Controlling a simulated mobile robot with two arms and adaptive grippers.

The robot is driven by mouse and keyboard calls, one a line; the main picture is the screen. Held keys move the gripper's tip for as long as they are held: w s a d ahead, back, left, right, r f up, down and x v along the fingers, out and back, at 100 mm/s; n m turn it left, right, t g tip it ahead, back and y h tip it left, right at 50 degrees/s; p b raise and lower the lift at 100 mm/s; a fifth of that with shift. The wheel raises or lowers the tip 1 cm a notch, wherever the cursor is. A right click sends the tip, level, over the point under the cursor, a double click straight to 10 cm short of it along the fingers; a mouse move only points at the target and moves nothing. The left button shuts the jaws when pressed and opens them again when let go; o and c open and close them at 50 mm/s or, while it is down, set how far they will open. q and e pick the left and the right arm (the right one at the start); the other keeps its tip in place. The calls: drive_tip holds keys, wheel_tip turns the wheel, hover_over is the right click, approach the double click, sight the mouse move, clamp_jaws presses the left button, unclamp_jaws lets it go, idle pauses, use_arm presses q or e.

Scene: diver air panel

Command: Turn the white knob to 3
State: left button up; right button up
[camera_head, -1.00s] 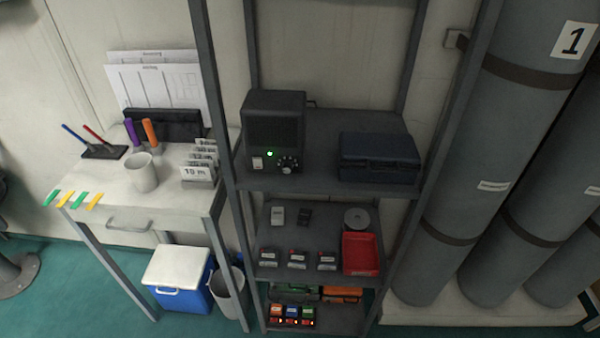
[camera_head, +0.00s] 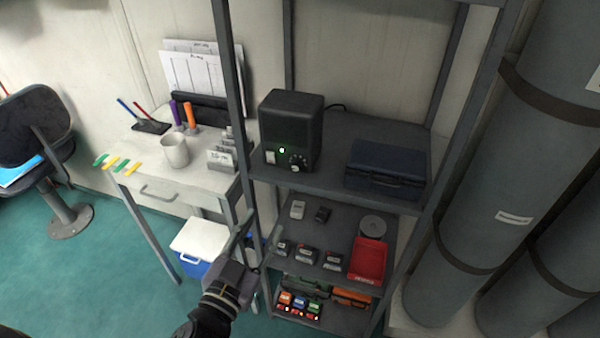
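A small round knob (camera_head: 298,163) with pale marks around it sits on the front of a black box (camera_head: 290,128) on the upper shelf. Its colour and setting are too small to read. A white switch (camera_head: 270,157) and a lit green lamp (camera_head: 282,150) are to its left. My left gripper (camera_head: 250,242) is raised from the bottom, in front of the shelf's left post, below and left of the knob and apart from it. Its fingers blend with the shelf frame, so I cannot tell if they are open. My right gripper is not in view.
A dark blue case (camera_head: 386,170) stands right of the box. Lower shelves hold small devices and a red bin (camera_head: 369,260). Shelf posts flank the box.

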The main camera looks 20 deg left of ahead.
sight(295, 169)
use_arm(q)
drive_tip(key=w+p, duration=0.1)
drive_tip(key=w, duration=0.4)
drive_tip(key=w+p, duration=0.1)
drive_tip(key=w, duration=0.4)
drive_tip(key=w+d+p, duration=0.1)
drive_tip(key=w+p, duration=0.1)
drive_tip(key=w, duration=0.3)
drive_tip(key=shift+w, duration=1)
drive_tip(key=shift+f, duration=0.1)
clamp_jaws()
